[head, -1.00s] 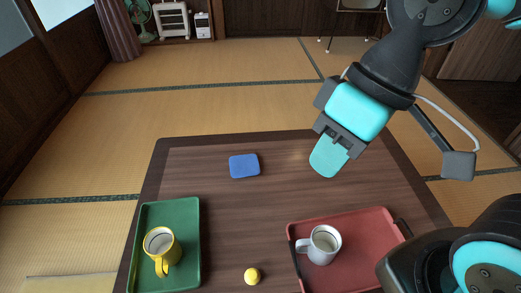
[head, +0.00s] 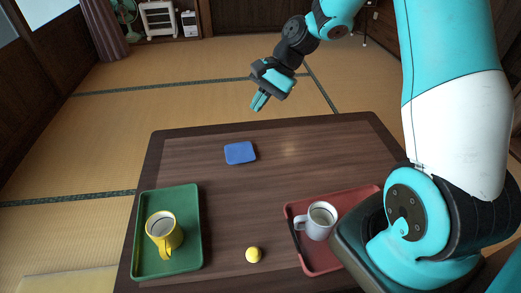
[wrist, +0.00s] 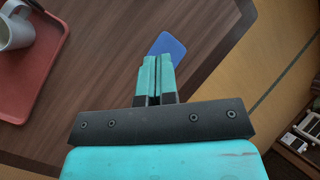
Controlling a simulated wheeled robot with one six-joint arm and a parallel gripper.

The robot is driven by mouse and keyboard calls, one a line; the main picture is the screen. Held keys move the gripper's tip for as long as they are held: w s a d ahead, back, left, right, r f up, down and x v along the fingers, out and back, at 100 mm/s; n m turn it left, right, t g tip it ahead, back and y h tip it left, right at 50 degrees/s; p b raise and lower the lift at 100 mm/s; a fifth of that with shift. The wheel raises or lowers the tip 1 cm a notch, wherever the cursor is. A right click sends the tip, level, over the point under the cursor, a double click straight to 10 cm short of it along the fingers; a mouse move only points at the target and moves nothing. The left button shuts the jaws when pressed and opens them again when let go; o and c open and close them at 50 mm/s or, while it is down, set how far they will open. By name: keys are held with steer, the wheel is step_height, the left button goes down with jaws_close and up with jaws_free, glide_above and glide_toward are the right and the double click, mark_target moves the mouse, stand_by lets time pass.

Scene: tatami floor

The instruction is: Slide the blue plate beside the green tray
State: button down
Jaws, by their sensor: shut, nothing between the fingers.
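The blue plate (head: 240,153), small and square with rounded corners, lies flat near the far side of the dark wooden table. The green tray (head: 192,256) is at the table's near left, apart from the plate, with a yellow mug (head: 164,231) standing in it. My gripper (head: 259,102) is shut and empty, in the air near the table's far edge, beyond the plate in the head view. In the wrist view my fingertips (wrist: 157,62) show together, with the blue plate (wrist: 168,44) partly behind them.
A red tray (head: 322,264) with a white mug (head: 317,221) is at the near right, partly hidden by my arm. A yellow ball (head: 253,254) lies between the trays. The tabletop between the plate and the green tray is clear.

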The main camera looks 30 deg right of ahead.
mark_target(254, 153)
steer(key=d+f+m, duration=0.3)
steer(key=d+f, duration=0.2)
steer(key=w+d+f+m+t+y, duration=0.1)
steer(key=d+f+m, duration=0.3)
steer(key=f, duration=0.2)
steer(key=w+d+f+m+t+b, duration=0.1)
steer(key=d+f+m, duration=0.3)
steer(key=d+f, duration=0.1)
steer(key=shift+d+f+y, duration=0.2)
steer(key=shift+d+y, duration=0.1)
steer(key=b+x, duration=0.4)
steer(key=x, duration=0.5)
steer(key=shift+w+f+b, duration=0.2)
steer(key=shift+f+b, duration=0.1)
steer(key=shift+b, duration=0.1)
steer(key=a, duration=0.1)
steer(key=w+a+b, duration=0.1)
steer(key=a, duration=0.1)
steer(key=shift+w+a+b, duration=0.15)
steer(key=shift+b, duration=0.15)
steer(key=shift+w+a+r, duration=0.15)
steer(key=shift+a, duration=0.25)
steer(key=shift+r, duration=0.1)
